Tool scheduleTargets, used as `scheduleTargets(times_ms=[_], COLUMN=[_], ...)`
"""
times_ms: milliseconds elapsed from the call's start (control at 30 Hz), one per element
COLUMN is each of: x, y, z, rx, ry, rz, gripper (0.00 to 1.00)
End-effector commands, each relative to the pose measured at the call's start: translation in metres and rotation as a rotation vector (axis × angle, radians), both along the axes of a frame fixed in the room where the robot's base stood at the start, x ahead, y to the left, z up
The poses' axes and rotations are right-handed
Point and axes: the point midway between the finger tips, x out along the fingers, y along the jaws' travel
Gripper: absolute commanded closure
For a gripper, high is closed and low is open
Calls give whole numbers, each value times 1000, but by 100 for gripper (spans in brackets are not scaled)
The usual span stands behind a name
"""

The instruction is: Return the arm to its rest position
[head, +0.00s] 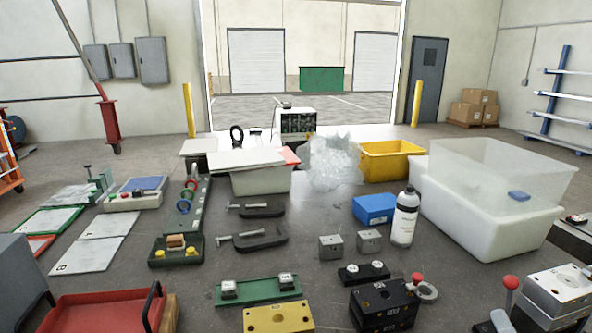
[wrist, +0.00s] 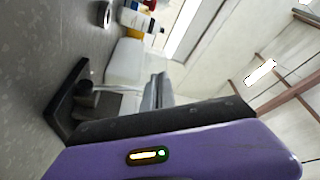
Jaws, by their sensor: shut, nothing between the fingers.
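My gripper (wrist: 160,85) shows in the wrist view as two grey fingers close together above a black palm and my purple hand. It is shut, with nothing seen between the fingers. The head view shows neither my arm nor my gripper. In the head view, two grey blocks (head: 331,247) stand on the worktop near a black plate (head: 363,273). A yellow block (head: 278,319), a green plate (head: 258,291) and a black block (head: 384,304) with a red knob lie at the front.
A large white bin (head: 485,228) stands at the right, beside a white bottle (head: 404,218) and a blue box (head: 374,209). A yellow bin (head: 392,162) is behind. Black clamps (head: 258,238) lie mid-table. A red tray (head: 95,318) is front left. Bare worktop shows around the clamps.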

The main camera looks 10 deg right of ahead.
Motion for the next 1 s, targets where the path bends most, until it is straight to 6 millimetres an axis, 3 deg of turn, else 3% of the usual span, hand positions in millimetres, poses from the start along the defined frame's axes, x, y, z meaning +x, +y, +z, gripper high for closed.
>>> scheduleTargets(times_ms=[267,600,800,1000], x=[-60,-152,-210,-254], y=[41,123,167,190], z=[-36,-70,-85,-102], rx=[-365,-777,-926,-950], ry=[149,326,406,487], rz=[-87,6,140,268], gripper=[100,100,100,100])
